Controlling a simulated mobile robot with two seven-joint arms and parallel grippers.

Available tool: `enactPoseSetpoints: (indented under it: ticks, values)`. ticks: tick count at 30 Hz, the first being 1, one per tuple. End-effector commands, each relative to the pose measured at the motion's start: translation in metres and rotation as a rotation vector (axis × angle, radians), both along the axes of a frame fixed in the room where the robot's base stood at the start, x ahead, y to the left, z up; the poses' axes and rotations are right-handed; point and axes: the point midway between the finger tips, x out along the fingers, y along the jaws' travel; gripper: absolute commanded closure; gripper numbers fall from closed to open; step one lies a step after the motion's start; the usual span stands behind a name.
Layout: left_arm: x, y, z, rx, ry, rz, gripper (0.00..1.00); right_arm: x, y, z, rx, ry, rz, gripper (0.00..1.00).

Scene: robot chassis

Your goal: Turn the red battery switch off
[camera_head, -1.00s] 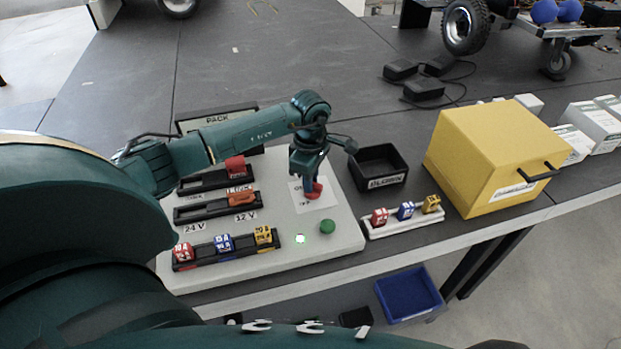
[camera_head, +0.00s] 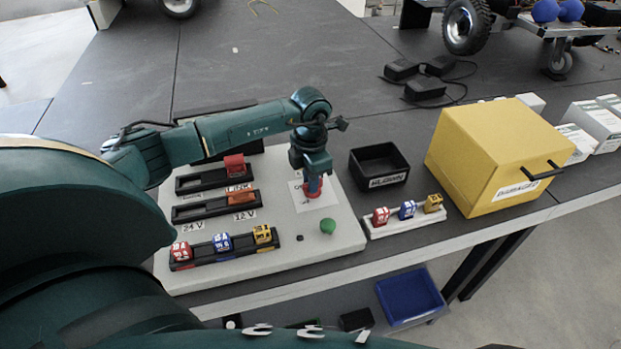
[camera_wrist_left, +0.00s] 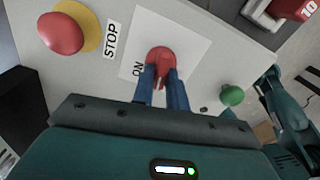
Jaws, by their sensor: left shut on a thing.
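The red battery switch (camera_head: 322,194) sits on a white label square on the pale panel (camera_head: 345,232). My left gripper (camera_head: 313,184) points down onto it from above. In the left wrist view its two blue fingers (camera_wrist_left: 163,82) are shut on the handle of the red switch (camera_wrist_left: 161,56). The word ON shows on the label to the left of the switch there; the fingers and wrist hide part of the label. A small indicator (camera_head: 300,238) on the panel is dark. My right gripper is not in view.
A green button (camera_head: 328,226) stands close to the switch. A red STOP button (camera_wrist_left: 60,34) shows in the wrist view. Fuse rows (camera_head: 222,246) lie left. A black bin (camera_head: 378,165), a fuse holder (camera_head: 405,220) and a yellow box (camera_head: 492,150) stand right.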

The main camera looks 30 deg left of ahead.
Motion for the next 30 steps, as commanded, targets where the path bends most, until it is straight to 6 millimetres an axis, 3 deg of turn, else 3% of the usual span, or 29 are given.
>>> enactPoseSetpoints:
  ticks: [15,30]
  values:
    - [-0.0006,-0.0016,0.001,0.001,0.0,0.444,1.0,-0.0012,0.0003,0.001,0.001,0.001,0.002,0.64]
    - [-0.0005,-0.0024,0.0008,0.001,0.0,0.623,1.0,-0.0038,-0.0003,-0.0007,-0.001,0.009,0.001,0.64]
